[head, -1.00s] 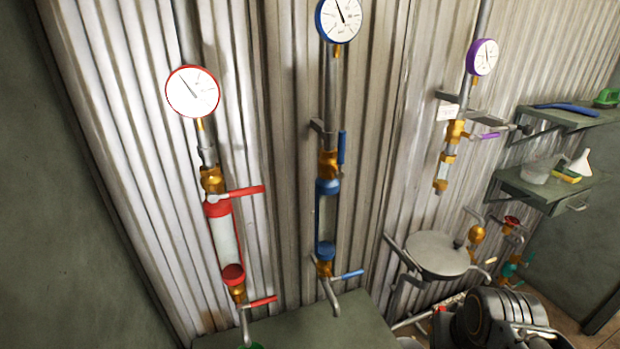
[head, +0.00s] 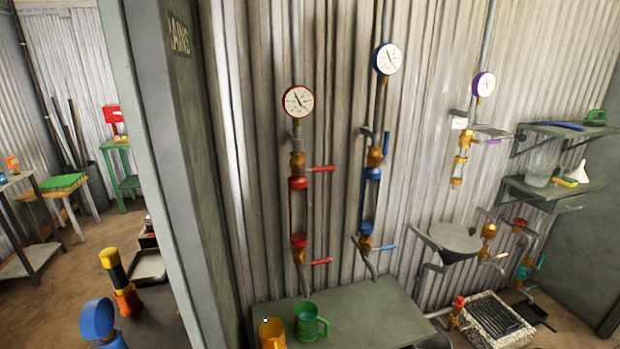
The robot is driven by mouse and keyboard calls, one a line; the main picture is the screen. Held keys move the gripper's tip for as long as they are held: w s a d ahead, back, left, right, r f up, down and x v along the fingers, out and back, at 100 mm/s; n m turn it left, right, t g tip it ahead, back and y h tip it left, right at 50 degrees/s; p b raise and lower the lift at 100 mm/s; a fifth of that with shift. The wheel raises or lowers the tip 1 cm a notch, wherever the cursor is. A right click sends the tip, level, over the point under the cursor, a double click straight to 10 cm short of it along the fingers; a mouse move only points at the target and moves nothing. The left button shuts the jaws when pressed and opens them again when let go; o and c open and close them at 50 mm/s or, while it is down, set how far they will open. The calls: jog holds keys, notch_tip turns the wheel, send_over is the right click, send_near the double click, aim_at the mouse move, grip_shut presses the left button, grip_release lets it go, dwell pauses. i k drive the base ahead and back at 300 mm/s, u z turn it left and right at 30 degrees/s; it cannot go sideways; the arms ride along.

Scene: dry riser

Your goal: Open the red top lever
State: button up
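The red top lever (head: 322,169) sticks out to the right, roughly level, from the brass valve (head: 297,164) above the red-capped sight glass (head: 298,212). The red-rimmed gauge (head: 298,101) is on the pipe above it. The red bottom lever (head: 321,261) also points right, below the glass. Nothing touches either red lever. My gripper is not in view.
A dark post (head: 185,150) stands left.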

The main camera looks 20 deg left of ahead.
aim_at(323, 169)
jog(key=u, duration=1.35)
